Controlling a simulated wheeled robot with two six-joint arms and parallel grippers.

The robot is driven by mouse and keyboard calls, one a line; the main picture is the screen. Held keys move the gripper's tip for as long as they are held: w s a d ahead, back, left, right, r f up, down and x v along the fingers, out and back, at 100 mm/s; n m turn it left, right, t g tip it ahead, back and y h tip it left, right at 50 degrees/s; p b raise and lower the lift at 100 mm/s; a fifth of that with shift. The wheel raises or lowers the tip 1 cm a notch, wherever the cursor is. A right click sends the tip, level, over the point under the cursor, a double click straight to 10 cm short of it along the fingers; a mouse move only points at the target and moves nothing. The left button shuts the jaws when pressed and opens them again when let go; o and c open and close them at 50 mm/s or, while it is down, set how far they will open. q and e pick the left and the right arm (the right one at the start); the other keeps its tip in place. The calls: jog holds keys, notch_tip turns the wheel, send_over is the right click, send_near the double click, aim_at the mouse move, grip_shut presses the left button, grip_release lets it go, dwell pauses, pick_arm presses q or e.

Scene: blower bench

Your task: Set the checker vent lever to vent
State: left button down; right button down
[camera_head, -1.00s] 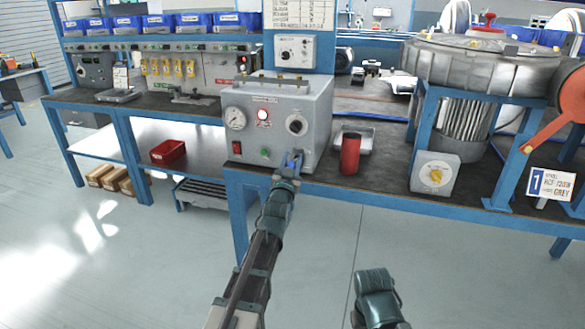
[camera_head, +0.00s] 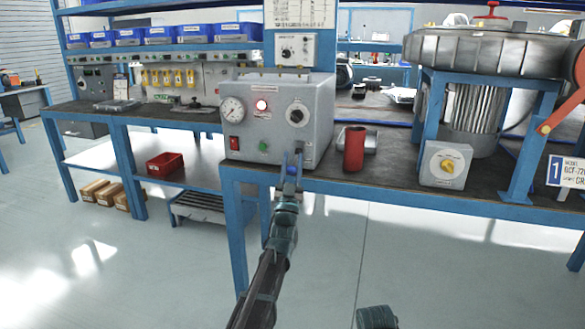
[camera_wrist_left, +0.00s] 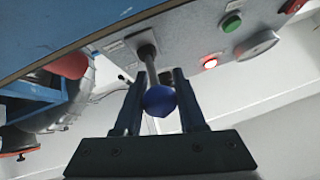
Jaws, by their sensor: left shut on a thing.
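The checker (camera_head: 274,129) is a grey box on the bench with a gauge, a lit red lamp, a black knob, a red switch and a green button. Its vent lever is at the lower right of the front face. In the left wrist view the lever is a grey rod (camera_wrist_left: 150,66) with a blue ball end (camera_wrist_left: 160,100). My left gripper (camera_head: 292,158) is in front of the checker, fingers shut around the blue ball. The lever's pivot plate (camera_wrist_left: 143,38) shows in the wrist view; I cannot read any vent marking.
A red cylinder (camera_head: 354,149) stands right of the checker, close to the lever. A grey box with a yellow knob (camera_head: 444,165) is further right, near the motor stand. The blue bench edge (camera_head: 400,190) runs below. The floor in front is clear.

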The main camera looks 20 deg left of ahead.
dwell(0.3)
pick_arm(q)
jog(key=shift+c, duration=2.4)
grip_release()
jog(key=shift+f, duration=0.1)
jog(key=b+v, duration=0.9)
jog(key=v, duration=0.4)
jog(key=shift+s+f+b, duration=0.25)
jog(key=shift+f+b, duration=0.05)
jog(key=shift+b, duration=0.1)
